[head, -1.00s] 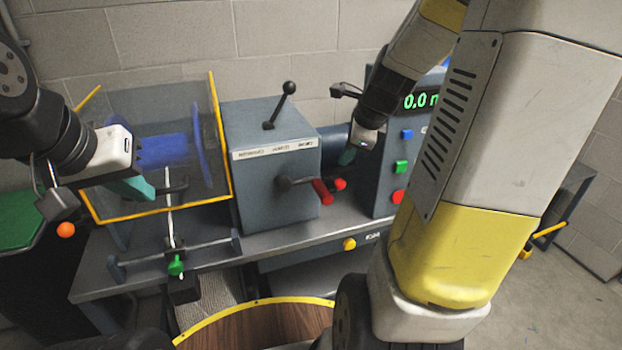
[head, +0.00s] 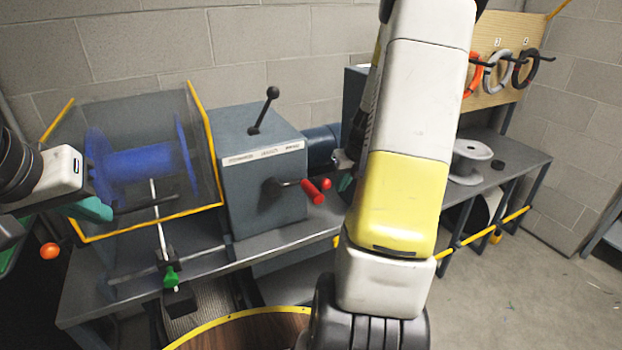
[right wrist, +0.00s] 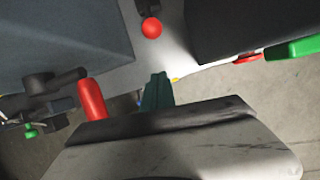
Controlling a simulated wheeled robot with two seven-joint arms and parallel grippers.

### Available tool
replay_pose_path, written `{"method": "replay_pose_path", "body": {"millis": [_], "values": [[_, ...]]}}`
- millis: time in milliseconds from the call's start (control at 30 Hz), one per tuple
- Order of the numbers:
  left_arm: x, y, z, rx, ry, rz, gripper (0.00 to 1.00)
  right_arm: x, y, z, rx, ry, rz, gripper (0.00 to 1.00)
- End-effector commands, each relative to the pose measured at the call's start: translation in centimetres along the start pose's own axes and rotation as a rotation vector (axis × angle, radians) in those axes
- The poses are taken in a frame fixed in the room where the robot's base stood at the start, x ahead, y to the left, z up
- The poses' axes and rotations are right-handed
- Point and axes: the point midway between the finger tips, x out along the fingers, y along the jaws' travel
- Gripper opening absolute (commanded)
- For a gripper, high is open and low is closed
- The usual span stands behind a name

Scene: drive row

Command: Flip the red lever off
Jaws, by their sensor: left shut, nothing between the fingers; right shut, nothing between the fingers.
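The red lever (head: 313,191) has a cylindrical red grip on a dark arm. It sticks out to the right from the front of a grey gearbox (head: 262,195). In the right wrist view the red grip (right wrist: 91,98) is left of my right gripper (right wrist: 158,84), whose teal fingers are shut, empty and apart from it. My left gripper (head: 92,209) is shut and empty at the left edge, in front of the guarded blue spool (head: 148,165).
A red ball (head: 327,184) is close behind the lever; it also shows in the right wrist view (right wrist: 152,27). A black ball-topped lever (head: 264,110) stands on the gearbox. A green knob (head: 171,276) and an orange ball (head: 49,251) are at lower left.

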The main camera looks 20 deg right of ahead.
Motion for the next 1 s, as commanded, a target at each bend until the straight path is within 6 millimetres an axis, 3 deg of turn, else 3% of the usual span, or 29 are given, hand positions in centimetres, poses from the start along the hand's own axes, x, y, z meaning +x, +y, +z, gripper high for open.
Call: {"method": "replay_pose_path", "body": {"millis": [167,533,700,1000], "values": [[0.0,0.0,0.0,0.000,0.000,0.000,0.00,2.3,0.0,-0.1,0.001,0.004,0.002,0.00],[0.0,0.0,0.0,0.000,0.000,0.000,0.00,10.1,0.1,-0.2,-0.001,0.004,0.004,0.00],[0.0,0.0,0.0,0.000,0.000,0.000,0.00,8.9,0.0,2.6,-0.005,-0.004,-0.001,0.00],[0.0,0.0,0.0,0.000,0.000,0.000,0.00,8.4,0.0,3.8,-0.002,-0.001,0.000,0.00]]}}
